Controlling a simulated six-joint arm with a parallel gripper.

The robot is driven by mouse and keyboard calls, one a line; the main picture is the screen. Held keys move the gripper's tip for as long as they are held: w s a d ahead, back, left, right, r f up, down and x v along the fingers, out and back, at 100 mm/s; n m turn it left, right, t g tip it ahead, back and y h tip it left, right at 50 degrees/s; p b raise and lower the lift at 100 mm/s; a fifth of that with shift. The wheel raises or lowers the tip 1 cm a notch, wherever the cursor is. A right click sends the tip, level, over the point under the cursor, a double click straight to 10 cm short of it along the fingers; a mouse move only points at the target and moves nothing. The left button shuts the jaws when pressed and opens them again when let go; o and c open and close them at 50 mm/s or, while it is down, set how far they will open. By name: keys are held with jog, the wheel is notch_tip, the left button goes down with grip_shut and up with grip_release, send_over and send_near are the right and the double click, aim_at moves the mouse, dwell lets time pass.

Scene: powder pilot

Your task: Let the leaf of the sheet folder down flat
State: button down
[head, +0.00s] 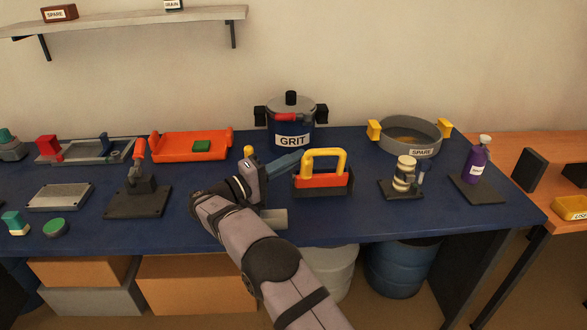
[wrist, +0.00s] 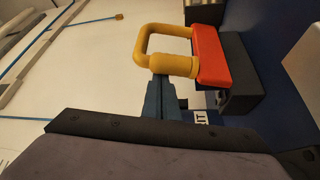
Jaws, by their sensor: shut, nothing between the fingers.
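The sheet folder (head: 323,190) stands on the blue table, right of centre in the head view. It has a dark base, a red-orange leaf (head: 322,181) and a yellow loop handle (head: 325,154). The handle and leaf stand up from the base. In the wrist view the yellow handle (wrist: 174,64) and red leaf (wrist: 209,55) show close up. My gripper (head: 296,157) is shut and empty, with its blue fingers (wrist: 167,88) at the left of the handle. The fingertips look very close to the handle; whether they touch I cannot tell.
The GRIT pot (head: 291,125) stands behind my gripper. A SPARE sieve (head: 410,137) and a small stand (head: 403,182) are to the right of the folder. An orange tray (head: 190,146) and a toggle clamp (head: 138,190) are to the left. Bare table lies in front of the folder.

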jog(key=shift+s+f+m+b, duration=0.25)
jog(key=shift+s+b, duration=0.3)
jog(key=shift+b, duration=0.4)
jog(key=shift+s+f+m+b, duration=0.15)
jog(key=shift+s+m+b, duration=0.3)
jog(key=shift+b, duration=0.45)
jog(key=shift+s, duration=0.15)
